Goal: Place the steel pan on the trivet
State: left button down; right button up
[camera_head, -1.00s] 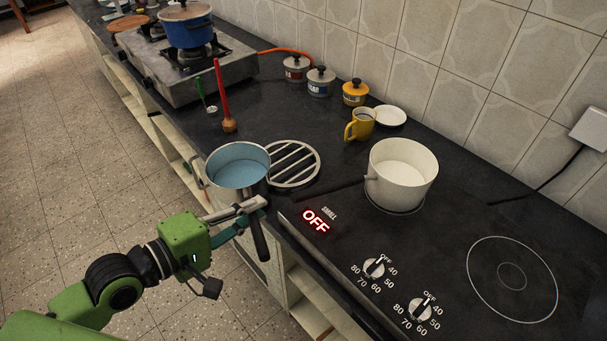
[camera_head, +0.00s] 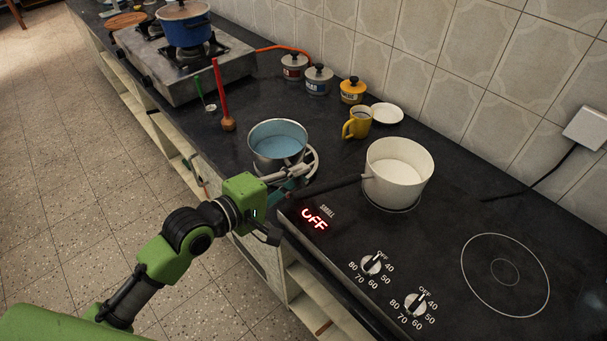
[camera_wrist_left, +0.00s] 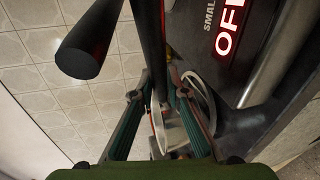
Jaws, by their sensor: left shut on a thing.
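The steel pan (camera_head: 278,145), with a pale blue inside, is over the trivet in the head view. My left gripper (camera_head: 291,179) is shut on the pan's handle, at the pan's front right side. In the left wrist view, the gripper (camera_wrist_left: 158,97) closes around a dark handle (camera_wrist_left: 150,35), and part of the round trivet (camera_wrist_left: 203,98) shows beside it. My right gripper is not in view.
A white pot (camera_head: 398,172) stands on the cooktop (camera_head: 440,235), its dark handle pointing left close to my left gripper.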

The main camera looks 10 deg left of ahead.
pick_arm(q)
jog(key=shift+x, duration=1.2)
jog(key=shift+f, duration=0.35)
jog(key=c, duration=2)
grip_release()
jog(key=shift+s+f, duration=0.15)
jog(key=shift+f, duration=0.05)
jog(key=shift+r, duration=0.1)
jog(key=shift+b+v, duration=0.35)
jog(key=shift+v, duration=5.7)
